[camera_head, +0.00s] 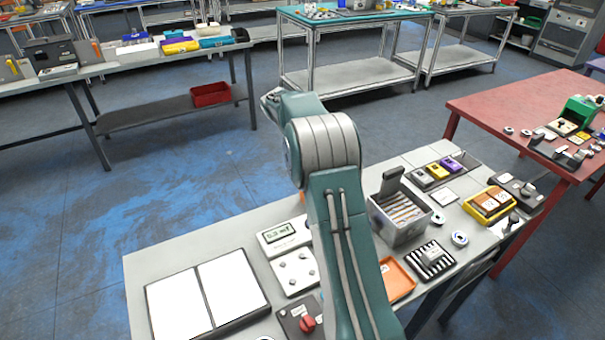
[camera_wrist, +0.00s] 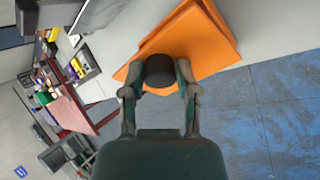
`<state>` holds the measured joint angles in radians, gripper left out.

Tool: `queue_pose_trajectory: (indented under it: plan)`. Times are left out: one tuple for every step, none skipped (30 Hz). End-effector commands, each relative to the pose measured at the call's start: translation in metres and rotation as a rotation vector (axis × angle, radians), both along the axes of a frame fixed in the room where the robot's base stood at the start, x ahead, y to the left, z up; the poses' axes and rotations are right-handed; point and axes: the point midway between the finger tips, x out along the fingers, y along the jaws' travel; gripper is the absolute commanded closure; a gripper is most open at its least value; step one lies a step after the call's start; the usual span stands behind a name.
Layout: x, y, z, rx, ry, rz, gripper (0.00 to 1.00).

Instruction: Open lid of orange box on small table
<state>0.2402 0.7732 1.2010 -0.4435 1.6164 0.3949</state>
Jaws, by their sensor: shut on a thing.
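In the wrist view, my gripper (camera_wrist: 160,78) has its two fingers closed on opposite sides of a dark round knob (camera_wrist: 160,66). The knob is at the corner side of an orange lid (camera_wrist: 190,40). A second orange edge (camera_wrist: 223,22) shows beside the lid at a slightly different angle, so the lid and the orange box seem not quite flush; how far the lid is raised I cannot tell. In the head view my arm hides the gripper and most of that area. A small orange patch (camera_head: 303,196) shows by my arm.
The small grey table (camera_head: 140,269) holds an open white binder (camera_head: 206,296), a grey bin with upright cards (camera_head: 399,212), an orange tray (camera_head: 397,281) and a striped block (camera_head: 430,258). A red table (camera_head: 490,95) stands at right. Blue-grey floor (camera_head: 150,200) is open beyond.

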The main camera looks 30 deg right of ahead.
Motion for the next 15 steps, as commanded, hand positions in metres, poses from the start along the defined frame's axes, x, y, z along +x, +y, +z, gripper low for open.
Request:
queue_pose_trajectory:
  plan:
    - [0.003,-0.003,-0.005,0.003,0.042,-0.003,1.00]
    - [0.004,-0.004,-0.005,0.002,0.065,-0.002,1.00]
    - [0.005,-0.005,-0.004,-0.001,0.093,-0.003,1.00]
    - [0.007,-0.006,-0.004,-0.005,0.114,-0.003,1.00]
    - [0.008,-0.005,-0.004,-0.007,0.132,-0.004,1.00]
    - [0.009,-0.004,-0.003,-0.012,0.157,-0.004,1.00]
    - [0.010,-0.002,-0.002,-0.016,0.172,-0.004,1.00]
    - [0.011,0.000,-0.002,-0.019,0.188,-0.005,1.00]
    - [0.012,0.002,-0.001,-0.023,0.205,-0.004,1.00]
    - [0.013,0.004,-0.001,-0.026,0.215,-0.003,1.00]
    - [0.014,0.005,-0.001,-0.028,0.227,-0.003,1.00]
    - [0.014,0.007,-0.001,-0.031,0.238,-0.002,1.00]
    - [0.015,0.008,0.000,-0.033,0.246,-0.002,1.00]
    - [0.015,0.009,0.000,-0.034,0.253,-0.001,1.00]
    - [0.016,0.010,0.000,-0.035,0.260,-0.002,1.00]
